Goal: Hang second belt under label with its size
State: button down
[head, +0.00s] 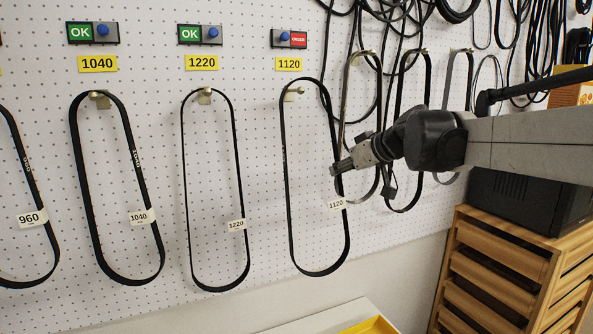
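The black belt tagged 1120 (288,180) is under the yellow 1120 label (288,64) in the head view. Its top arc stands a little above and to the right of the hook (293,94), which shows at the loop's upper left. The belt does not look to rest on the hook; whether the hook is inside the loop or behind it is hard to tell. My gripper (335,169) is at the belt's right strand, above its white 1120 tag (337,203). It looks shut on that strand and bears the belt; the fingertips are small.
Belts tagged 1040 (82,190) and 1220 (187,190) hang on hooks to the left, below green OK boxes. The box above 1120 (291,39) shows red. More belts (396,110) hang behind my arm. A wooden drawer rack (490,265) stands lower right.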

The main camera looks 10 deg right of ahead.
jog(key=shift+w+a+f+b, duration=0.25)
jog(key=shift+w+a+f, duration=0.15)
jog(key=shift+w, duration=1)
jog(key=shift+w+a+f+b, duration=0.25)
jog(key=shift+w+a+f, duration=0.15)
jog(key=shift+w, duration=1)
jog(key=shift+w+a+f+b, duration=0.25)
jog(key=shift+w+a+f, duration=0.15)
jog(key=shift+w, duration=1)
jog(key=shift+f, duration=0.1)
jog(key=shift+s, duration=0.1)
jog(key=c, duration=2)
grip_release()
jog(key=shift+w+d+f, duration=0.2)
jog(key=shift+w+d, duration=0.2)
jog(key=shift+w, duration=0.05)
jog(key=shift+o, duration=0.8)
jog(key=shift+s+a+r, duration=0.2)
jog(key=shift+s+r, duration=0.05)
jog(key=shift+s, duration=0.05)
jog(key=shift+w, duration=0.15)
